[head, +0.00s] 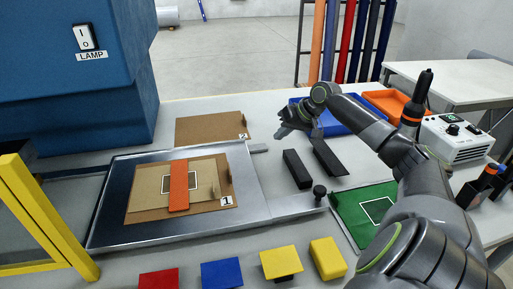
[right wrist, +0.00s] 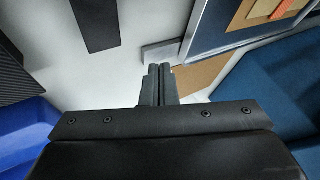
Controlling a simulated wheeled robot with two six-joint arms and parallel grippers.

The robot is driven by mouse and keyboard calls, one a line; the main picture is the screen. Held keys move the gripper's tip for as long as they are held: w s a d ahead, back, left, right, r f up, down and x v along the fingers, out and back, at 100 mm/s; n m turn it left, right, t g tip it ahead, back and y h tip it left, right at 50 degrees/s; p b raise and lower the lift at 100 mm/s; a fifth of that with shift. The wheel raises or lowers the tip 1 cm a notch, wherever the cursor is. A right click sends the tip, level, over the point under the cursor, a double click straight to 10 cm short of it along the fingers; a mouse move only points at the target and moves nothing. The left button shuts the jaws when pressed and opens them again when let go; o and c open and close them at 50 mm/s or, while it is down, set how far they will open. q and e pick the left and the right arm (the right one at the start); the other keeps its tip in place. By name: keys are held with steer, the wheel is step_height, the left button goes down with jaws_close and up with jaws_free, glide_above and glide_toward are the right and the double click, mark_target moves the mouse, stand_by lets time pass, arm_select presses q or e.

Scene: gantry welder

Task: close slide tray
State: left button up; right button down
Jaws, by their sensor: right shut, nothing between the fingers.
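The slide tray (head: 255,193) is a flat silver metal tray on the bench at the left centre. A brown plate (head: 142,208) marked 1 lies on it, with an orange strip (head: 179,186) across it. A short grey bar (head: 258,148) sits by the tray's far right corner; it also shows in the right wrist view (right wrist: 160,52). My right gripper (head: 280,133) is shut and empty, just right of and behind that bar, apart from the tray. In the right wrist view its fingertips (right wrist: 159,68) are close to the bar; I cannot tell whether they touch. My left gripper is out of view.
A blue machine housing (head: 80,80) stands at the back left, and a yellow frame (head: 45,215) at the front left. Two black bars (head: 297,168) and a black knob (head: 319,191) are right of the tray. Coloured blocks (head: 222,273) line the front. A green mat (head: 365,212) lies right.

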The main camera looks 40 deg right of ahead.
steer(key=x, duration=0.7)
steer(key=shift+w+a+f+p, duration=0.1)
steer(key=shift+f+p, duration=0.05)
steer(key=shift+p, duration=0.25)
steer(key=shift+w+a+p, duration=0.25)
steer(key=shift+w+a, duration=0.1)
steer(key=shift+a, duration=0.2)
steer(key=shift+w+a+p, duration=0.25)
steer(key=shift+w+a, duration=0.05)
steer(key=shift+a, duration=0.25)
steer(key=shift+w+a, duration=0.25)
steer(key=shift+a, duration=0.35)
